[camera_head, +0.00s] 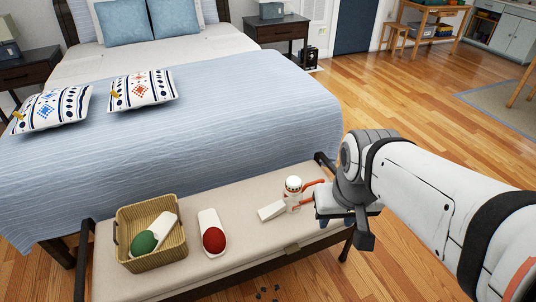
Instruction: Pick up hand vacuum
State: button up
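A white object with an upright round part (293,185) and a wedge-shaped nozzle-like part (272,210) is at the right half of the bench; it looks like the hand vacuum. My gripper (318,196) is just right of it, low over the bench. Orange-red bars lie between the dark gripper body and the white object. I cannot tell whether they are a handle or my fingers, nor whether there is contact. The gripper's far side and its opening are hidden.
The beige bench (240,196) stands at the foot of the blue-covered bed (230,110). A red-and-white object (212,234) lies mid-bench. A wicker basket (159,262) at left holds a green-and-white object (150,237). Small dark bits (265,291) lie on the floor in front. Wooden floor (400,115) is open at right.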

aim_at(290, 204)
jog(key=z, duration=0.2)
jog(key=i, duration=0.85)
jog(key=u, duration=0.2)
jog(key=k, duration=0.95)
jog(key=z, duration=0.15)
jog(key=i, duration=0.95)
jog(key=u, duration=0.05)
